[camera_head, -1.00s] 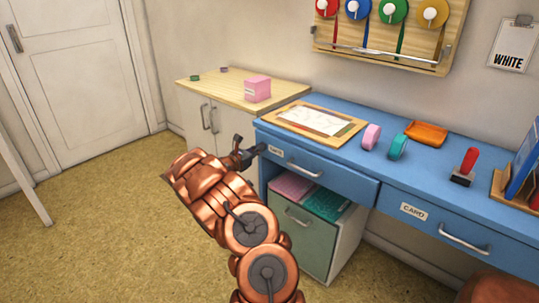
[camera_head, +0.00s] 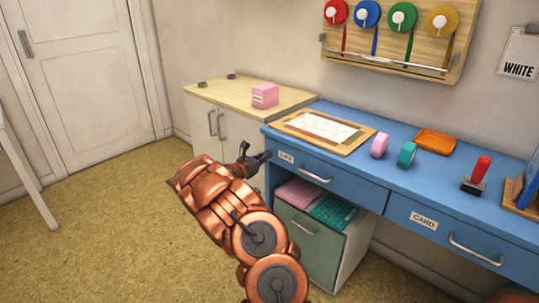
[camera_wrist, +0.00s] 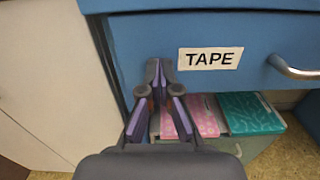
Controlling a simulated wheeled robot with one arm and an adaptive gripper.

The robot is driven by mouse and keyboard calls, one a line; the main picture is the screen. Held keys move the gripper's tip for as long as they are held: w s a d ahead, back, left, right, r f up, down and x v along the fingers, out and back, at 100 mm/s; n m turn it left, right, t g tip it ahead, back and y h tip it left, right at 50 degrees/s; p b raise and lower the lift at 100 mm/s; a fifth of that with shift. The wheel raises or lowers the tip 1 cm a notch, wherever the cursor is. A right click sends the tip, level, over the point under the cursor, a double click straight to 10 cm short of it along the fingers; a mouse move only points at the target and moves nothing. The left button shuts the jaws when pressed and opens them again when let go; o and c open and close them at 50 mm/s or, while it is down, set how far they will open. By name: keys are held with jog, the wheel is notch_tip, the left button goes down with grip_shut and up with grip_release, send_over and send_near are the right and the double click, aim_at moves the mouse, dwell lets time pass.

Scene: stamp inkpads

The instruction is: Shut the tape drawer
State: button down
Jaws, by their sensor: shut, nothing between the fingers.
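The tape drawer (camera_head: 340,184) is the blue drawer at the left end of the blue desk. Its white TAPE label (camera_wrist: 210,59) and metal handle (camera_head: 313,175) show. The drawer front looks close to flush with the desk, but I cannot tell whether a small gap remains. My gripper (camera_head: 266,156) is shut and empty at the left end of the drawer front. In the wrist view its fingertips (camera_wrist: 159,64) lie just left of the label, at or very near the front; contact is not clear.
Below the drawer stands a green-fronted cabinet (camera_head: 308,246) with pink and teal folders on top. A white cabinet (camera_head: 238,134) with a wooden top is left of the desk. The card drawer (camera_head: 440,230) is to the right.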

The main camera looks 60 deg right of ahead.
jog(key=v, duration=1.2)
jog(key=shift+w+p, duration=0.2)
jog(key=shift+p, duration=0.25)
jog(key=shift+a+f, duration=0.1)
jog(key=s+a+r+m+g+y, duration=0.4)
jog(key=s+a+r+m+y, duration=0.2)
jog(key=s+a+r+m, duration=0.6)
jog(key=s+a+f+m+t+y, duration=0.15)
jog(key=s+a+y, duration=0.3)
jog(key=a, duration=0.85)
jog(key=s+a+f+m+t+y, duration=0.1)
jog(key=s+a+f+t+y, duration=0.15)
jog(key=s+a, duration=0.7)
jog(key=s+a+f+m+t+y, duration=0.1)
jog(key=a+f+y, duration=0.3)
jog(key=a, duration=1.2)
notch_tip(320, 180, up, 26)
jog(key=s+t+p, duration=0.1)
jog(key=p, duration=2.2)
jog(key=shift+s+f+y, duration=0.25)
jog(key=shift+s+y, duration=0.05)
